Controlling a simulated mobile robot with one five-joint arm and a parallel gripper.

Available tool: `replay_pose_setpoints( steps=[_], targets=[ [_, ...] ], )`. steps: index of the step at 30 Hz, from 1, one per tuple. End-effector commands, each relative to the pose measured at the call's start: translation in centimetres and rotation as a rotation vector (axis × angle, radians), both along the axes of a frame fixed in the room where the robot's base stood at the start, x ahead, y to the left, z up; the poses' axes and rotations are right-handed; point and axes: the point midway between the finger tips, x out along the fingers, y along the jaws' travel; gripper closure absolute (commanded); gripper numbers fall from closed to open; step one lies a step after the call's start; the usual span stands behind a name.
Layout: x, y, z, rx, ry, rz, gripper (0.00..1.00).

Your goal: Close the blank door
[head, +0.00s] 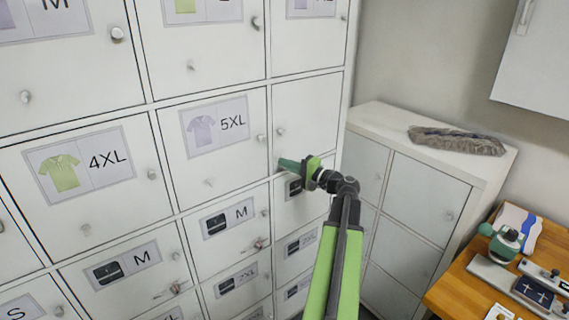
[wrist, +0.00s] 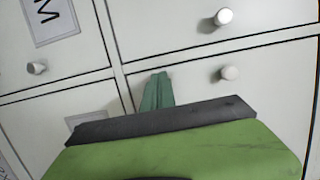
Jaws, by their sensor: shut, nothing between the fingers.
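The blank door (head: 305,112) is a white locker door without a label, in the right column of the locker wall in the head view, right of the 5XL door (head: 215,135). It looks about flush with its neighbours; a small gap cannot be ruled out. A small round knob (head: 280,132) shows near its left edge. My gripper (head: 287,164) is at the door's lower left corner, its green fingers together and empty. In the wrist view the shut fingers (wrist: 157,90) point at the seams between white doors. Whether they touch a door cannot be told.
Several labelled locker doors surround it, with round knobs (wrist: 230,72) standing out. A low white cabinet (head: 365,122) with a grey fluffy duster (head: 457,140) on top stands to the right. A wooden bench (head: 455,292) with tools is at the lower right. A wall cupboard (head: 535,65) hangs above.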

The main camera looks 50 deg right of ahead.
Motion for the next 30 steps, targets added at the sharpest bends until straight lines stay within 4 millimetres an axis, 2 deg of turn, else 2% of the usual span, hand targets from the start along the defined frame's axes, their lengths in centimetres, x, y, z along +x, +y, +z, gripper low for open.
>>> replay_pose_setpoints(
  steps=[1, 7, 10, 14, 26, 29, 30],
  targets=[
    [-1.1, 0.8, 0.1, -0.002, 0.002, 0.004, 1.00],
    [-6.6, 2.0, -0.1, -0.002, 0.004, 0.002, 1.00],
    [-8.7, 2.5, -0.1, -0.002, 0.004, 0.004, 1.00],
    [-10.3, 2.8, -0.1, -0.002, 0.004, 0.006, 1.00],
    [-10.7, 3.1, -0.1, -0.002, 0.005, 0.012, 1.00],
    [-9.6, 4.1, -0.7, -0.008, 0.028, 0.038, 1.00],
    [-8.4, 5.2, -1.3, -0.016, 0.053, 0.066, 1.00]
  ],
)
